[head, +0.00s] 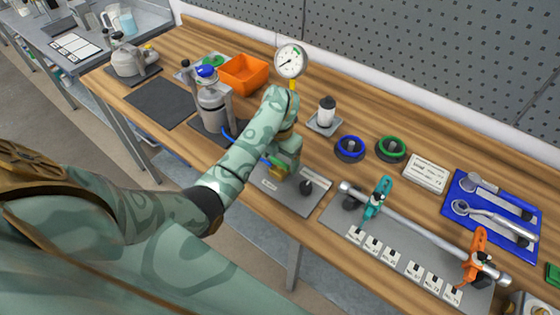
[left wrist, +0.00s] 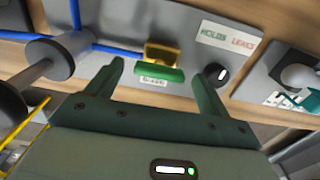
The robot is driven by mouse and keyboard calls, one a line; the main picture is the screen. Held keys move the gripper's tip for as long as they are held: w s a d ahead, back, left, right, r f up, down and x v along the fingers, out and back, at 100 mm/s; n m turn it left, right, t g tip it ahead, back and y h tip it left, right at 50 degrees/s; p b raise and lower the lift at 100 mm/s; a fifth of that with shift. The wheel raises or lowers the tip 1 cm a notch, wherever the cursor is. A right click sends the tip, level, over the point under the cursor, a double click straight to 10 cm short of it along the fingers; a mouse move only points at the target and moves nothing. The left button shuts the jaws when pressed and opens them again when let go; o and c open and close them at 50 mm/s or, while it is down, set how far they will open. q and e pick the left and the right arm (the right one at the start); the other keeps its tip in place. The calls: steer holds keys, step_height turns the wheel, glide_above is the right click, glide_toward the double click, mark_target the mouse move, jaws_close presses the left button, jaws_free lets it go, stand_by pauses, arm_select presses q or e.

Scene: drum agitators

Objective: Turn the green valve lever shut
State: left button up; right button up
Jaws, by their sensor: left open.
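The green valve lever (left wrist: 160,74) shows in the left wrist view on a brass valve body (left wrist: 162,53). It lies crosswise in that picture, between my two fingers and a little beyond them; I see no contact. In the head view my left gripper (head: 286,160) is over the valve plate and hides most of the lever; some brass (head: 278,173) shows beside it. My left gripper (left wrist: 160,78) is open with nothing in it. My right gripper is not in view.
A blue hose (left wrist: 105,48) runs to the valve. A black knob (left wrist: 216,74) stands right of the lever, near a "HOLDS LEAKS" label (left wrist: 228,38). A steel canister (head: 211,108) and pressure gauge (head: 291,62) stand close by. A clamped pipe (head: 425,237) lies to the right.

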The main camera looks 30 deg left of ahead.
arm_select(q)
steer(key=shift+f, duration=0.3)
steer(key=c, duration=1)
